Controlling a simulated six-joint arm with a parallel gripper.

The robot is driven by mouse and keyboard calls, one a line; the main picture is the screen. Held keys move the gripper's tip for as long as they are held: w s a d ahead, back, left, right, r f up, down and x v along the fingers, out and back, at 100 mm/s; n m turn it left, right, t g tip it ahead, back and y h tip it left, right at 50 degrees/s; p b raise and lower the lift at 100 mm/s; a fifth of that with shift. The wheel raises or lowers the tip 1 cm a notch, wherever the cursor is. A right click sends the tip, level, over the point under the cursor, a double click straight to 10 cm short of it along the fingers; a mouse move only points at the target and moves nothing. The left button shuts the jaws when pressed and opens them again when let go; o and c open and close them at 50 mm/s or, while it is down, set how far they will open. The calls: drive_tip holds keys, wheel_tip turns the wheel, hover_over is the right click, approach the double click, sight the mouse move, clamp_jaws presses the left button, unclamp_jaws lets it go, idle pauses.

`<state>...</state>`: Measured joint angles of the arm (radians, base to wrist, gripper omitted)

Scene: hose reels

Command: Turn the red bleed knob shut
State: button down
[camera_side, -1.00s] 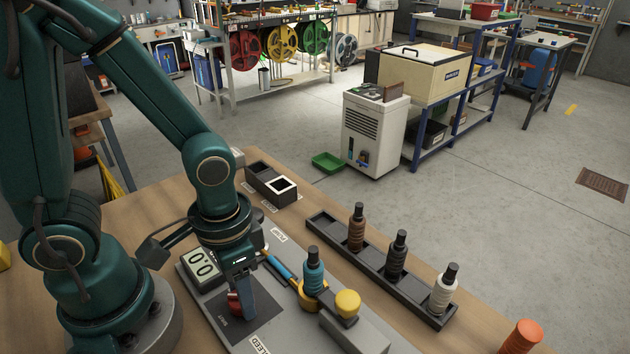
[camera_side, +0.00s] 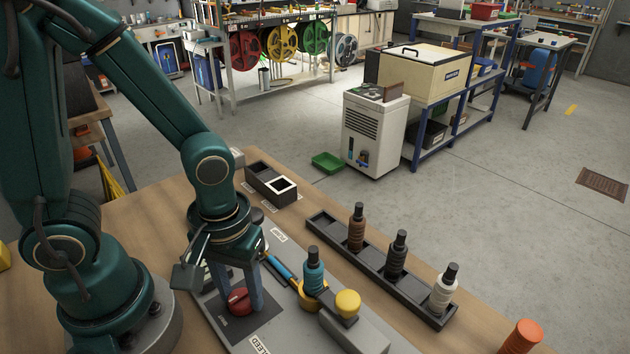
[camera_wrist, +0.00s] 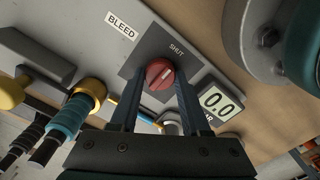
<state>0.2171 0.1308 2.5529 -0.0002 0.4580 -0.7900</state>
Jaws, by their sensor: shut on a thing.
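The red bleed knob (camera_side: 239,301) sits on a dark square plate on the grey panel (camera_side: 285,338). My gripper (camera_side: 241,292) points down over it, one finger on each side of the knob, and is shut on it. In the wrist view the knob (camera_wrist: 159,74) lies between the fingertips of my gripper (camera_wrist: 158,80). Its pale mark points up and right, toward the SHUT label (camera_wrist: 176,50). The gauge display (camera_wrist: 216,101) reads 0.0 in the wrist view. In the side view my wrist covers most of the gauge.
A blue-collared fitting (camera_side: 313,273) and a yellow knob (camera_side: 347,303) stand right of my gripper. A dark rack (camera_side: 376,268) behind them holds brown, black and white fittings. A dark two-bay box (camera_side: 271,183) is at the back. An orange cone-like piece (camera_side: 522,337) is at the front right.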

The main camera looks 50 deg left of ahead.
sight(242, 293)
idle(0.4)
drive_tip(key=shift+c, duration=1.9)
unclamp_jaws()
drive_tip(key=shift+w+r, duration=0.1)
drive_tip(key=shift+r, duration=2.5)
